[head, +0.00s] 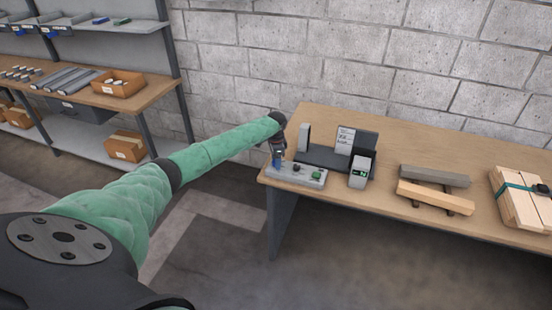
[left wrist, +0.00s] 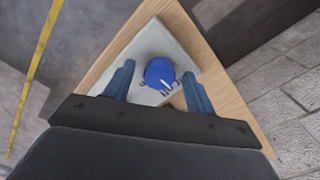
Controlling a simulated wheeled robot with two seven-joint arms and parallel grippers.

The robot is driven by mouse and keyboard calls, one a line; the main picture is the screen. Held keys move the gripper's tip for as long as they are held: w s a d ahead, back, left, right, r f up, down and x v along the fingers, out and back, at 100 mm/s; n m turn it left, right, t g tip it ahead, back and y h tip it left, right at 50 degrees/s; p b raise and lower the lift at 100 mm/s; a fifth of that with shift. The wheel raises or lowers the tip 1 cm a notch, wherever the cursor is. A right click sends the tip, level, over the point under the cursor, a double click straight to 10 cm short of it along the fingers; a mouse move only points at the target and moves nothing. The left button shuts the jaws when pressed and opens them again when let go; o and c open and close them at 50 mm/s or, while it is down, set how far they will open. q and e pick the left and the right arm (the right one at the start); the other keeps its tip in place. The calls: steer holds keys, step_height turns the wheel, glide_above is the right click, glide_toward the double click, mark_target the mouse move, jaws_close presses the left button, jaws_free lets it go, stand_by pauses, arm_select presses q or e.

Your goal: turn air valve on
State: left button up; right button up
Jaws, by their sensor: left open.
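The air valve is a round blue knob (left wrist: 159,72) with a white pointer mark, on a light grey panel (left wrist: 150,42) at the table corner. In the head view the grey panel (head: 300,175) lies at the table's front left corner; the knob cannot be made out there, with the gripper over that end. My left gripper (head: 277,163) points down over the panel's left end. In the left wrist view its blue fingers (left wrist: 157,88) are open, one on each side of the knob, with gaps visible. Whether they reach down to its height is unclear. My right gripper is out of view.
The wooden table (head: 390,208) also bears a dark device with a label (head: 345,140), a small grey box with a display (head: 361,172), wooden bars (head: 434,196) and strapped planks (head: 520,205). A block wall stands behind. A shelf with bins (head: 118,84) is at left.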

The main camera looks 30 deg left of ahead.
arm_select(q)
steer(key=shift+f, duration=0.15)
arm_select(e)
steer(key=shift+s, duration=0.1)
arm_select(q)
steer(key=c, duration=1)
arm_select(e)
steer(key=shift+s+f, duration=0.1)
